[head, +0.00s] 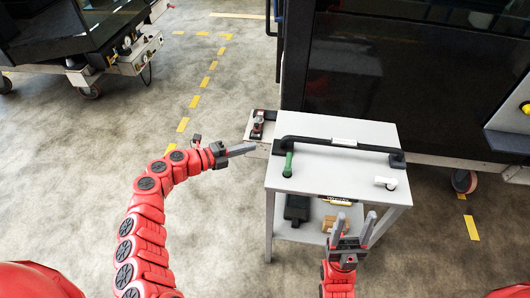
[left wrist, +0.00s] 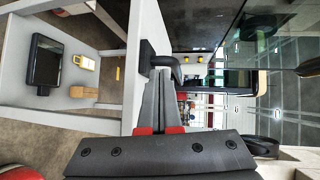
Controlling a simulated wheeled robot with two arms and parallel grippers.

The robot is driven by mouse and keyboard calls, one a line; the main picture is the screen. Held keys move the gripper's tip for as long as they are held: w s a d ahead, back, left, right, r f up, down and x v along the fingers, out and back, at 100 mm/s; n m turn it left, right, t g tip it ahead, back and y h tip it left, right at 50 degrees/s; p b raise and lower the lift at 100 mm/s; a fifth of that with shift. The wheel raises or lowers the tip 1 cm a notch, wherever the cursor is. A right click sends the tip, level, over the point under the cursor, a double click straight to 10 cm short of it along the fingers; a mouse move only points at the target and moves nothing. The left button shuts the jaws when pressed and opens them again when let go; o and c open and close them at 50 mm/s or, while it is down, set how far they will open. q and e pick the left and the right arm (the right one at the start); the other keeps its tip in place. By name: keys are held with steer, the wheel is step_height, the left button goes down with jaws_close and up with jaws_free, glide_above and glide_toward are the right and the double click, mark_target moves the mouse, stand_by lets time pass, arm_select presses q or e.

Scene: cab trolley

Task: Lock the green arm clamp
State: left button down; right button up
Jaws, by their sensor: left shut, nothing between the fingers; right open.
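The green arm clamp (head: 288,164) stands at the left end of a black bar (head: 340,147) on the grey trolley top. It looks roughly upright, but I cannot tell from its small size whether it is locked. My left gripper (head: 254,147) is shut and empty, to the left of the clamp and apart from it, near the trolley's left edge. Its closed fingers (left wrist: 160,78) also show in the left wrist view, where I cannot make out any green. My right gripper (head: 356,222) is open and empty in front of the trolley's near edge.
The trolley top (head: 330,180) also bears a white piece (head: 385,183) at the right. A small red and dark device (head: 258,124) sits on the left side ledge. The lower shelf holds a black item (head: 297,208) and a brown box (head: 345,228). A dark cab stands behind.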

arm_select(q)
steer(key=a, duration=0.2)
steer(key=a+r+b, duration=0.1)
steer(key=a, duration=0.1)
steer(key=shift+w+a+r, duration=0.1)
steer(key=shift+a, duration=0.1)
stand_by(0.3)
